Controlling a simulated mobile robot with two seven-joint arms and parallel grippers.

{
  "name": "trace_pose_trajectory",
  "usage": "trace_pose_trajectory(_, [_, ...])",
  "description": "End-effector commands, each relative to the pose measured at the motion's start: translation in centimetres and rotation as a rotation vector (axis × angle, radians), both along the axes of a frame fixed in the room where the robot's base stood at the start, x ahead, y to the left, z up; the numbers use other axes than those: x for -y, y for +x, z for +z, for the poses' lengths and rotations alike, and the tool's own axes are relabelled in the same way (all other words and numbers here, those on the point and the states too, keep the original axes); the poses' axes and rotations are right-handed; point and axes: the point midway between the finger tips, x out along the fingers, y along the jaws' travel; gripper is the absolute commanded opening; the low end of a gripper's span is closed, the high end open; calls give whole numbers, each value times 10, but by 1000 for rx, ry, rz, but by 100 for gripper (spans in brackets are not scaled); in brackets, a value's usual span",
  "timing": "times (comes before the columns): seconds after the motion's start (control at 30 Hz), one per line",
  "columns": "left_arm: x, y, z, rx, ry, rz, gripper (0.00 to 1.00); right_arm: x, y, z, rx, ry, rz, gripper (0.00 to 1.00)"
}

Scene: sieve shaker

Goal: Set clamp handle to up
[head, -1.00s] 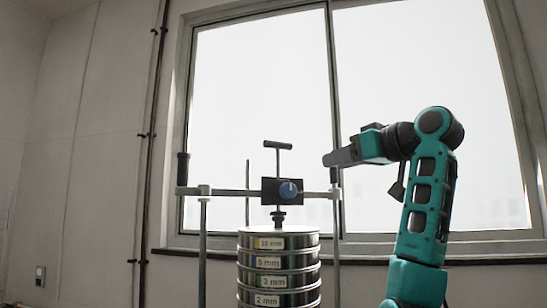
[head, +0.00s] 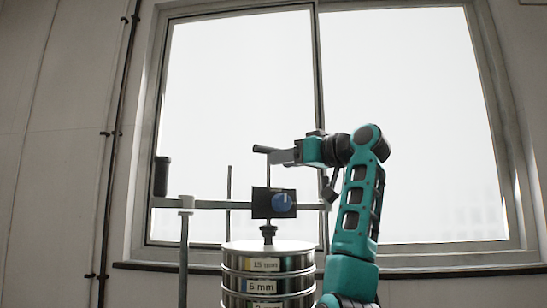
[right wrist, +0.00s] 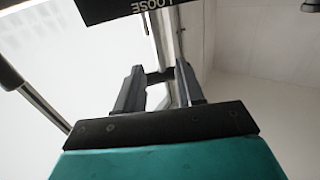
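The sieve shaker's crossbar (head: 220,204) carries a black block with a blue knob (head: 283,203). A T-shaped handle (head: 266,151) stands above the block. A black upright grip (head: 161,176) sits at the crossbar's left end. I cannot tell which of these is the clamp handle. My right gripper (head: 280,157) is at the T-handle's height and overlaps its right end in the head view; contact is unclear. A black plate reading "LOOSE" (right wrist: 150,8) is at the top edge. My left gripper is out of view.
A stack of labelled metal sieves (head: 262,265) stands below the block. A window (head: 420,120) and wall are behind.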

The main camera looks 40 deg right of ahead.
Motion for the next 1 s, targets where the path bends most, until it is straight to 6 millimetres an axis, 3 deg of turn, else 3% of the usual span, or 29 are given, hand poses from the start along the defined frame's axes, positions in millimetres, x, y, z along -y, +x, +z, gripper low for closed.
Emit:
trace_pose_trajectory(0.23, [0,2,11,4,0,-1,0,-3,33,1,-1,1,1,38])
trace_pose_trajectory(0.63, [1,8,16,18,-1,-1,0,-3,39,0,1,0,0,37])
trace_pose_trajectory(1.0, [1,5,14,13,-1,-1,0,-3,39,0,1,0,-1,1])
